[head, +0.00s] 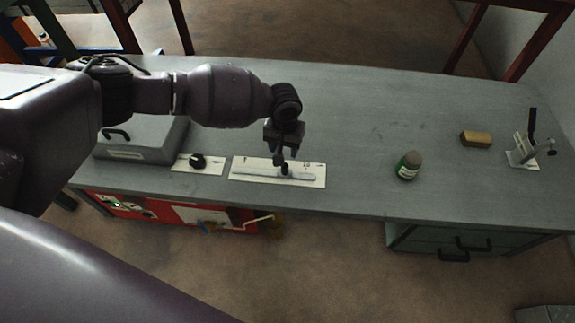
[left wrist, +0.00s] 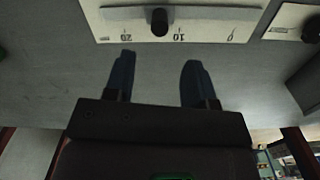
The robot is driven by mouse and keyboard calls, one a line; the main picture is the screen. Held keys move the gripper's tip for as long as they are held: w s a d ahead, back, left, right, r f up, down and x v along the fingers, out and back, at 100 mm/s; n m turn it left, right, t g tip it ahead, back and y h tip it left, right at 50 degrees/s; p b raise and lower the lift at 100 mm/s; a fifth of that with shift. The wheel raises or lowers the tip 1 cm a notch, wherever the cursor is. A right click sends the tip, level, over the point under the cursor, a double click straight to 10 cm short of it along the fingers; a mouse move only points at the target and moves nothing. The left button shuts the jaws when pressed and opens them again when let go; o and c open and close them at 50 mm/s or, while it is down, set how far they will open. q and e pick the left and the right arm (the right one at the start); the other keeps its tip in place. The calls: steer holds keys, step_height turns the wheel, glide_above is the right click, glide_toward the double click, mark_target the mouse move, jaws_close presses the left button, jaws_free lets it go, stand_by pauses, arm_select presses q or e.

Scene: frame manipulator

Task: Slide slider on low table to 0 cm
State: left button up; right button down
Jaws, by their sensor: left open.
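The slider's white scale plate (head: 240,175) lies on the grey low table (head: 350,130), near its front edge. Its black knob (head: 285,169) stands right of the plate's middle in the head view. In the left wrist view the plate (left wrist: 100,18) is upside down, and the knob (left wrist: 160,21) sits between the 10 and 20 marks, with 0 at the right. My left gripper (head: 282,158) points down by the knob. In the left wrist view its fingers (left wrist: 157,62) are open and empty, with the knob beyond the tips. Contact is not visible. My right gripper is out of view.
A black dial on a white plate (head: 184,167) and a grey box with a handle (head: 140,145) are left of the slider. A green jar (head: 407,168), a tan block (head: 476,139) and a lever fixture (head: 524,155) are at right. The tabletop between slider and jar is clear.

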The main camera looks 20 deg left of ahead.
mark_target(285, 167)
arm_select(q)
step_height(285, 167, down, 9)
steer(key=b, duration=0.3)
steer(key=shift+s+r, duration=0.1)
steer(key=shift+f, duration=0.4)
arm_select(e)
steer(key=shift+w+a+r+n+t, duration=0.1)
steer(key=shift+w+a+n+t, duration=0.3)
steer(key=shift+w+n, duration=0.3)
arm_select(q)
jaws_close()
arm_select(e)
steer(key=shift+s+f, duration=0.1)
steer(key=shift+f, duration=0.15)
